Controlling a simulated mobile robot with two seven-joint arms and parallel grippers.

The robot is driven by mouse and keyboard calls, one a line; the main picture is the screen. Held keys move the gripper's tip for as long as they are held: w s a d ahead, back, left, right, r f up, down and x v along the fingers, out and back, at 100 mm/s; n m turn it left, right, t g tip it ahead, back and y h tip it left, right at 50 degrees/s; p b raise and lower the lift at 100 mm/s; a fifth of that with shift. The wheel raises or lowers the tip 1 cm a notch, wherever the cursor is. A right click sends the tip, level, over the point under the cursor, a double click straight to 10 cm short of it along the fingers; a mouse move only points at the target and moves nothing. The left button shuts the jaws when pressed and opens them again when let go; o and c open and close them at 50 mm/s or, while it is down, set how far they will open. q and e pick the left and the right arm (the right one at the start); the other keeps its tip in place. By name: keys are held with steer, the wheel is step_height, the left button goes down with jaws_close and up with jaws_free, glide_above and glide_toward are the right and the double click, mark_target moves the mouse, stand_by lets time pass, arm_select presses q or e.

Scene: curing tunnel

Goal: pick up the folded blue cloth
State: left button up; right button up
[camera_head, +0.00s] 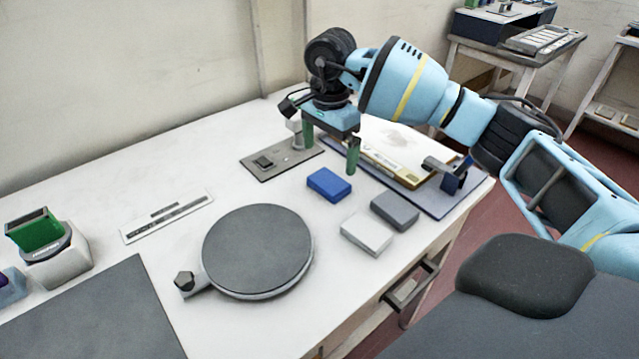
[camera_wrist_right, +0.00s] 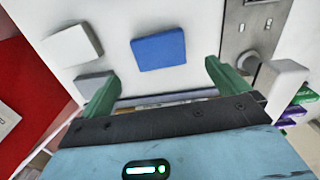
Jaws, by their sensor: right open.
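The folded blue cloth (camera_head: 328,185) is a small flat block on the white table, near the table's middle. My right gripper (camera_head: 331,152) is behind it in the head view, above the table, with its green fingers spread apart and nothing between them. In the right wrist view the blue cloth (camera_wrist_right: 158,49) lies beyond the gap between the two fingers (camera_wrist_right: 160,85), apart from both. My left gripper is not in view.
A grey block (camera_head: 395,211) and a white block (camera_head: 367,234) lie just right of the cloth. A round grey turntable (camera_head: 258,250) is in front. A metal plate fixture (camera_head: 268,163) and a clipboard (camera_head: 385,165) are close to the right gripper.

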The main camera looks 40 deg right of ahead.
mark_target(329, 181)
steer(key=shift+s+f, duration=0.2)
steer(key=shift+s, duration=0.05)
steer(key=shift+w+f, duration=0.15)
steer(key=shift+f, duration=3.4)
steer(key=c, duration=0.9)
steer(key=shift+c, duration=0.2)
steer(key=shift+r, duration=0.1)
steer(key=shift+r, duration=0.55)
step_height(329, 181, up, 2)
steer(key=shift+r, duration=0.2)
steer(key=s+a, duration=0.2)
steer(key=s, duration=0.3)
steer(key=s+a+r, duration=0.1)
steer(key=s+a, duration=0.1)
steer(key=s, duration=0.3)
steer(key=s+a, duration=0.2)
steer(key=s, duration=0.2)
steer(key=shift+s+a+r, duration=0.1)
steer(key=shift+s+r, duration=0.05)
steer(key=shift+s, duration=0.25)
